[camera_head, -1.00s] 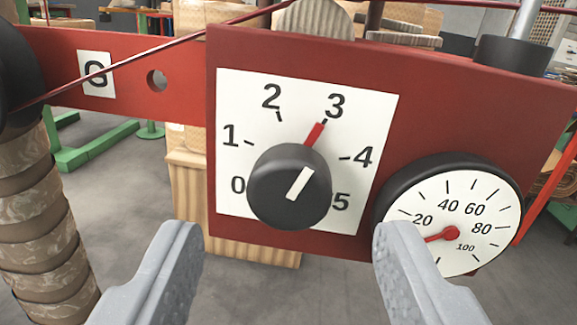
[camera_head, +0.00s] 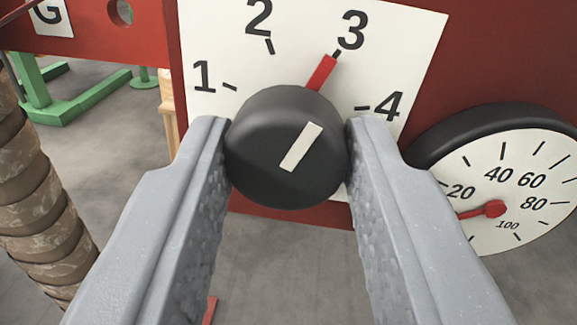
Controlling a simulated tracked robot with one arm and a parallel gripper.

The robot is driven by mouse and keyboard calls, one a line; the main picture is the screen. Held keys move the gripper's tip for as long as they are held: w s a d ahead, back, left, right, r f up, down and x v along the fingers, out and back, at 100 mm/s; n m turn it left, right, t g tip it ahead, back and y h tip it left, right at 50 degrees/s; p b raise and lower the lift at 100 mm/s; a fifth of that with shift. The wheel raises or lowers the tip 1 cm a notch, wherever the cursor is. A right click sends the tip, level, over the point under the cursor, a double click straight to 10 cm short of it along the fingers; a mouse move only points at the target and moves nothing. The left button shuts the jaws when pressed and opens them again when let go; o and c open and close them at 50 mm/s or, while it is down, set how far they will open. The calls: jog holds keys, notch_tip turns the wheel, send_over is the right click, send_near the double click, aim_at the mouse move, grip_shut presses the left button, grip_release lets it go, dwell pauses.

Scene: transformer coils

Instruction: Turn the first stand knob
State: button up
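The black knob (camera_head: 262,150) sits on a white dial plate (camera_head: 300,50) numbered from 1 to 4 in the part that shows. Its white mark slants up to the right, and its red pointer (camera_head: 321,72) is at 3. My gripper (camera_head: 288,135) has one grey finger on each side of the knob. The fingertips are very close to the knob's sides; I cannot tell whether they press on it. The fingers hide the lower left and lower right of the plate.
A round gauge (camera_head: 540,175) with a red needle is right of my right finger. The dark red panel (camera_head: 470,60) stands behind. A ribbed brown coil (camera_head: 35,200) is at the left edge, and a green stand (camera_head: 60,100) is behind it. Grey floor is below.

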jog(key=shift+a+m, duration=0.1)
jog(key=shift+m, duration=0.3)
jog(key=o, duration=1)
jog(key=shift+c, duration=0.2)
jog(key=s+d+p, duration=0.1)
jog(key=s+p, duration=1.2)
jog(key=shift+s+f, duration=0.15)
jog(key=shift+s, duration=0.25)
